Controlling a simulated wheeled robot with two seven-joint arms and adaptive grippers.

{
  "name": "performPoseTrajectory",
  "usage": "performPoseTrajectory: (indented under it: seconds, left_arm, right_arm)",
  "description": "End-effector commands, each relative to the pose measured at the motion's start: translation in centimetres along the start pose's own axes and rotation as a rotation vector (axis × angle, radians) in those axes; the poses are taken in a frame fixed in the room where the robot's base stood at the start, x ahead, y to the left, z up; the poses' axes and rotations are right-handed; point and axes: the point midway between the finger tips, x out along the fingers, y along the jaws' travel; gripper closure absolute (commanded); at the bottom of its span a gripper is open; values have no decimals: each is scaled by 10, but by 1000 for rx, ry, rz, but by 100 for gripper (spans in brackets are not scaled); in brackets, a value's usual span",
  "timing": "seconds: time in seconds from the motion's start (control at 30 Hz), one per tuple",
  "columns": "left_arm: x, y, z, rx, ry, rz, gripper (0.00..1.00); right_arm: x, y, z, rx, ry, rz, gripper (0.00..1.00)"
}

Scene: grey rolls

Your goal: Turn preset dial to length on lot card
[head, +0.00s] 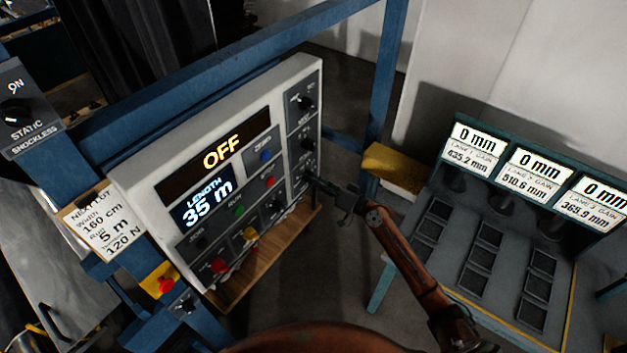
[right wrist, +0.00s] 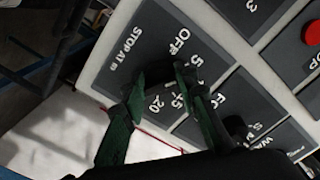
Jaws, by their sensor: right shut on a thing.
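The preset dial (right wrist: 158,70) is a dark knob on a grey plate marked "STOP AT m", with OFF, 20 and other partly covered numbers around it. My right gripper (right wrist: 160,84) is shut on this dial, one green-dark finger on each side. Its pointer is hidden. In the head view, my right gripper (head: 317,183) reaches the lower right column of the white control panel (head: 150,180). The lot card (head: 105,222) hangs at the panel's left and reads width 160 cm, run 5 m, 120 N. My left gripper is out of view.
The panel shows OFF (head: 221,152) and LENGTH 35 m (head: 207,203), with several coloured buttons and other dials close by. A blue frame post (head: 388,90) stands behind. A bench with lane displays (head: 530,175) stands at right. A wooden ledge (head: 265,258) lies below the panel.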

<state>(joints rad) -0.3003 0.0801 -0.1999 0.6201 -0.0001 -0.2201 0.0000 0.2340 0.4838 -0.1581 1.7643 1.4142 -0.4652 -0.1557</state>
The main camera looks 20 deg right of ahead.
Motion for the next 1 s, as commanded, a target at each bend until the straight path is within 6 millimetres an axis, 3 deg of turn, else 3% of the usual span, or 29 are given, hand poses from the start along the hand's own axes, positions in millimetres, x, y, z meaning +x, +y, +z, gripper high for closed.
performPoseTrajectory:
  seconds: [0.57,0.6,0.83,1.0]
  left_arm:
    - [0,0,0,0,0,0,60]
    - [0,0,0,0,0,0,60]
    - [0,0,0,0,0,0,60]
    - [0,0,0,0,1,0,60]
  right_arm:
    - [0,0,-1,35,2,1,97]
    - [0,0,-1,35,2,1,70]
    - [0,0,-1,35,1,0,55]
    - [0,0,0,35,0,0,55]
